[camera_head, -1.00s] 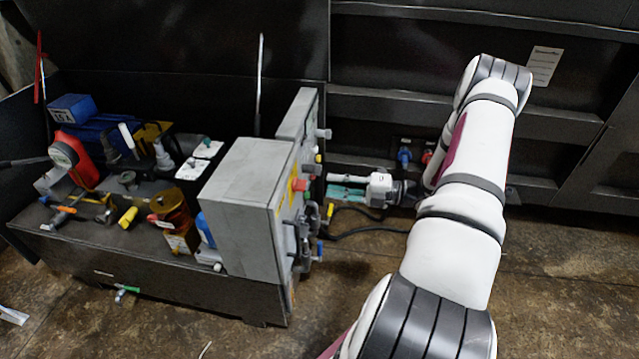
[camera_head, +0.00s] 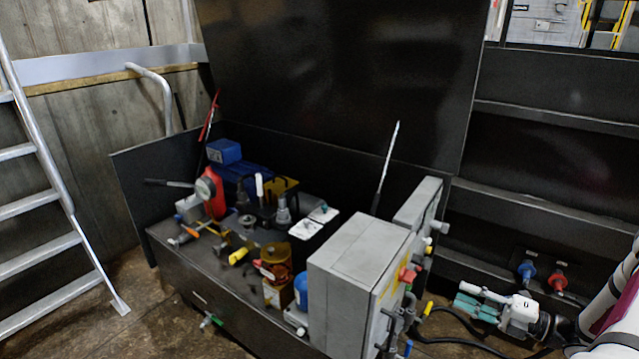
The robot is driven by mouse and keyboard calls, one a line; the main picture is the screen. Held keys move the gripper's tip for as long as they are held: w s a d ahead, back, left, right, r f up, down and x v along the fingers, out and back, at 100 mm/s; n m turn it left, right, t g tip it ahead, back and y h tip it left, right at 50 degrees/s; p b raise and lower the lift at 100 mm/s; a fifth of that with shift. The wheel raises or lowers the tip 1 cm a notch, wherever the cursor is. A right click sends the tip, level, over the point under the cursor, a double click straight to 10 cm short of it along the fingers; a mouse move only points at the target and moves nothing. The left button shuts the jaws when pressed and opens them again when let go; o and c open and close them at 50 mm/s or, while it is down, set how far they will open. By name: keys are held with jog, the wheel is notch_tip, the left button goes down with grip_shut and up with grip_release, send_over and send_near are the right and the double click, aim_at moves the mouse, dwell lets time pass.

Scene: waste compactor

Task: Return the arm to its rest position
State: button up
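My gripper (camera_head: 470,299) is at the lower right in the head view, in front of the dark wall and to the right of the grey control box. Its white body and teal fingers show, pointing left. The view is too small to tell whether the fingers are apart or closed. No held thing is clear. Part of my white arm (camera_head: 612,318) shows at the right edge; the rest is cut off by the frame.
A grey control box (camera_head: 350,262) with valves and buttons stands on a dark bench (camera_head: 200,290) holding several tools. A blue plug (camera_head: 526,270) and a red plug (camera_head: 557,282) sit on the wall behind my gripper. A ladder (camera_head: 45,185) stands at the left.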

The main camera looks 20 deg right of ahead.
jog(key=s+a+r+n+g+h+p, duration=0.1)
jog(key=a+r+n+g+p, duration=0.1)
jog(key=a+r+n+g, duration=0.75)
jog(key=s+a+r+n+g+p, duration=0.2)
jog(key=a+r+n+g+p, duration=0.15)
jog(key=a+r+n, duration=0.95)
jog(key=s+a+r+n+t+h+p, duration=0.1)
jog(key=s+a+r+n+h, duration=0.3)
jog(key=s+r+n, duration=0.4)
jog(key=s+a+r+n+t+h+p, duration=0.2)
jog(key=s+r+n+h, duration=0.4)
jog(key=n, duration=1)
jog(key=shift+s+a+r+p, duration=0.8)
jog(key=shift+s+a+r, duration=0.35)
jog(key=shift+s, duration=0.55)
